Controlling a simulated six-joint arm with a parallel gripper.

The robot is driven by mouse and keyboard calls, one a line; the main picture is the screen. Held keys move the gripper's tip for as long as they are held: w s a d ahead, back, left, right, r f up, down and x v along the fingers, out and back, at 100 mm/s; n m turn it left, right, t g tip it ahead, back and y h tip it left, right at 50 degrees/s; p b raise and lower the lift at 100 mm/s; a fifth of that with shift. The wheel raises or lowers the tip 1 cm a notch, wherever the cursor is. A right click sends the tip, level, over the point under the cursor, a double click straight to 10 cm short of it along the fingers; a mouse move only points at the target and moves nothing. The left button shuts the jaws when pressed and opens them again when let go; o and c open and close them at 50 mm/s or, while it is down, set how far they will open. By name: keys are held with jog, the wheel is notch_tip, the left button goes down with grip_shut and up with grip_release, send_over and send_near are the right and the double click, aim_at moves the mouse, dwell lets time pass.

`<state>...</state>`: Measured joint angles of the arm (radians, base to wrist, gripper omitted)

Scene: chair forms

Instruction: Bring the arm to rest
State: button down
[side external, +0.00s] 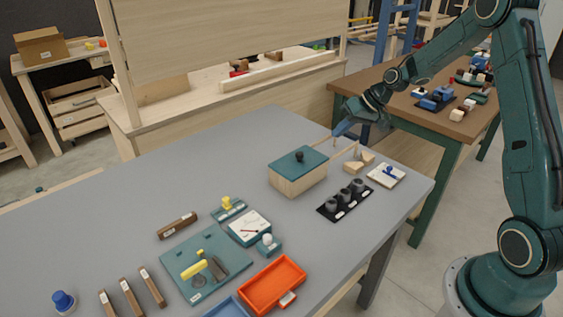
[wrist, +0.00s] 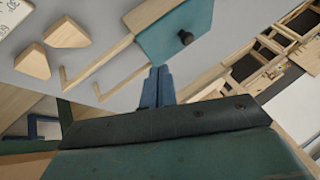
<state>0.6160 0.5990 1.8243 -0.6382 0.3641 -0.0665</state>
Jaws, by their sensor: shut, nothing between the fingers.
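My gripper (side external: 341,130) is at the far right edge of the grey table, above it and beside a wooden box with a teal lid (side external: 298,170). The lid has a black knob. In the wrist view the fingers of my gripper (wrist: 158,72) are blue, close together and empty. The box's teal lid (wrist: 172,32) lies just ahead of them in that view. Thin L-shaped wooden sticks (wrist: 98,62) lie beside the fingertips in the wrist view. I cannot tell the exact height of the fingers above the table.
Wooden wedges (side external: 358,161), a black holder with dark cups (side external: 345,198) and a white pad (side external: 386,174) lie near the box. An orange tray (side external: 272,284) and a teal board (side external: 205,265) are nearer the front. A brown table (side external: 385,78) stands behind. The table's left middle is clear.

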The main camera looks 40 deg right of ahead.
jog(key=shift+v, duration=1.3)
jog(key=s+a+r+n+g+h, duration=0.1)
jog(key=s+a+r+n+h, duration=0.15)
jog(key=s+a+r, duration=1.1)
jog(key=s+a, duration=0.1)
jog(key=s, duration=0.6)
jog(key=s+a+r+h, duration=0.1)
jog(key=s+a, duration=0.2)
jog(key=s, duration=0.6)
jog(key=shift+s, duration=0.25)
jog(key=shift+h, duration=0.25)
